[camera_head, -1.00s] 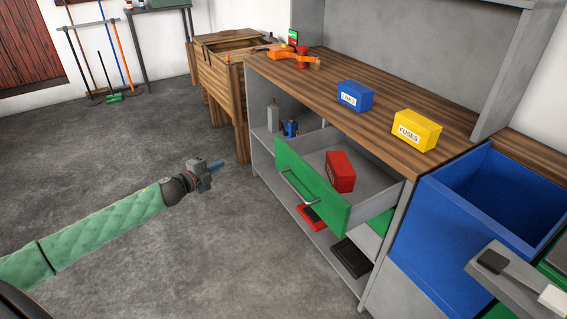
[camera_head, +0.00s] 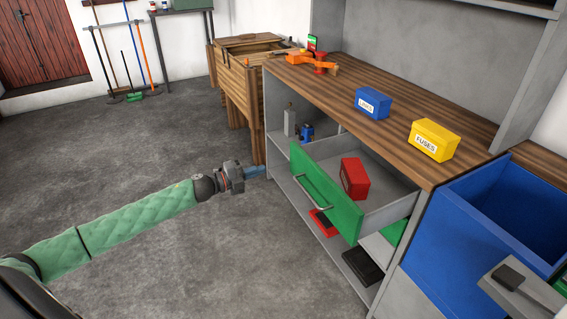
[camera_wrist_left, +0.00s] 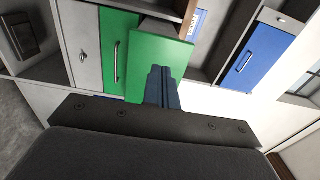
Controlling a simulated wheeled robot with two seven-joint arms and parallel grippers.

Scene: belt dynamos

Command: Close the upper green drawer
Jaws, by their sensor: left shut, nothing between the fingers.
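The upper green drawer (camera_head: 325,196) is pulled out from under the wooden worktop, its metal handle (camera_head: 312,193) on the front. A red box (camera_head: 354,178) stands inside it. In the left wrist view, the drawer's green front (camera_wrist_left: 150,60) lies beyond my fingers, which hide part of it. My left gripper (camera_head: 262,170) is shut and empty, to the left of the drawer front and apart from it in the head view. Its dark blue fingers also show in the left wrist view (camera_wrist_left: 162,86). My right gripper is not in view.
A blue box (camera_head: 373,103) and a yellow box (camera_head: 435,140) stand on the worktop (camera_head: 390,140). Another green front with a handle (camera_wrist_left: 117,50) shows in the left wrist view. The floor (camera_head: 150,140) at left is clear.

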